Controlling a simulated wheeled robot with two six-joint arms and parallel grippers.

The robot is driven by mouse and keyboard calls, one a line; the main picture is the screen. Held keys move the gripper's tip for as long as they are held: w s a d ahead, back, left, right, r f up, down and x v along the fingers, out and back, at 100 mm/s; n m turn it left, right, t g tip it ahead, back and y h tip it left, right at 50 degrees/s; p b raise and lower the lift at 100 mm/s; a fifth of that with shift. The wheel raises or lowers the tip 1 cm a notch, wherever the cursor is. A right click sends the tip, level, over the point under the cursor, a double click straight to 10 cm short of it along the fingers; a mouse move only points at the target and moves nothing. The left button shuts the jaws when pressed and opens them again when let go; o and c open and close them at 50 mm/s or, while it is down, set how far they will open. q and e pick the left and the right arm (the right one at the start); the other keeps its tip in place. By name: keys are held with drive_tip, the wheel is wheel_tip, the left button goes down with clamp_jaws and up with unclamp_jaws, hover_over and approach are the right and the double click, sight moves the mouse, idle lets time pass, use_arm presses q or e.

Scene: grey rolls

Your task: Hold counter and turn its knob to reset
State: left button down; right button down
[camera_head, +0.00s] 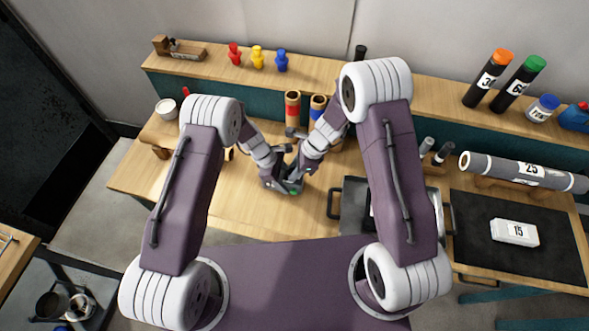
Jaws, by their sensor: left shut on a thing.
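A small dark object with a green part (294,191), probably the counter, is at the middle of the wooden table, mostly hidden by my grippers. My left gripper (277,184) is shut on it from the left. My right gripper (297,174) is right beside it, coming down from the upper right. Its fingertips are too small and too covered to tell whether they are open or touching the knob. The knob cannot be made out.
A grey roll (525,172) marked 25 lies farther right. The table's front left is clear.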

drive_tip(key=shift+w+n, duration=0.1)
drive_tip(key=shift+n, duration=0.2)
drive_tip(key=shift+w+n+g, duration=0.1)
drive_tip(key=shift+n+g, duration=0.5)
drive_tip(key=shift+n, duration=0.75)
drive_tip(key=shift+w+n+g, duration=0.1)
drive_tip(key=shift+n+g, duration=0.5)
drive_tip(key=shift+n, duration=0.75)
drive_tip(key=shift+r, duration=0.1)
drive_tip(key=c, duration=1.1)
unclamp_jaws()
drive_tip(key=shift+s+h, duration=0.1)
drive_tip(key=shift+h, duration=0.2)
drive_tip(key=shift+o, duration=0.2)
drive_tip(key=v, duration=1.2)
